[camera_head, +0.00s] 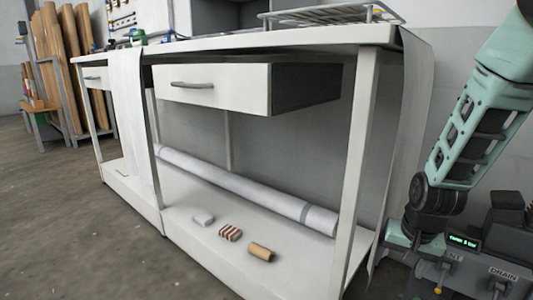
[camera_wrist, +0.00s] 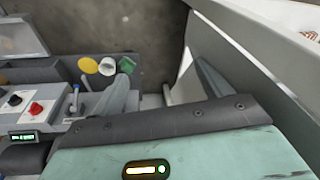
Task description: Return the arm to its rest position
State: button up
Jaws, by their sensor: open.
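My arm (camera_head: 480,125) comes down from the upper right in the head view, teal with a dark joint (camera_head: 435,205) at its lower end, beside the workbench's right end. The fingers are hard to make out in the head view. In the wrist view my gripper (camera_wrist: 167,72) is open, its two grey fingers spread wide on either side of a bare strip of floor. Nothing shows between them.
A grey machine (camera_head: 490,245) with a green display stands close to my arm; its red knob (camera_wrist: 33,108) shows in the wrist view. The white workbench (camera_head: 366,130) has an open drawer (camera_head: 215,87). A long white roll (camera_head: 240,187) lies on its lower shelf. Floor at left is clear.

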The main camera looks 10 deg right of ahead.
jog(key=s+a+r+n+g+y+p, duration=0.1)
jog(key=s+a+r+n+p, duration=0.4)
jog(key=s+a+r+n, duration=0.6)
jog(key=s+a+r+n+g+p, duration=0.1)
jog(key=s+a+r+n+p, duration=0.3)
jog(key=s+a+r+p, duration=0.75)
jog(key=w+a+r+p, duration=0.1)
jog(key=w+r+p, duration=0.1)
jog(key=r+p, duration=1.3)
jog(key=w+a+r+p, duration=0.2)
jog(key=w+r+p, duration=0.1)
jog(key=r+p, duration=1.3)
notch_tip(320, 180, up, 3)
jog(key=shift+r, duration=0.15)
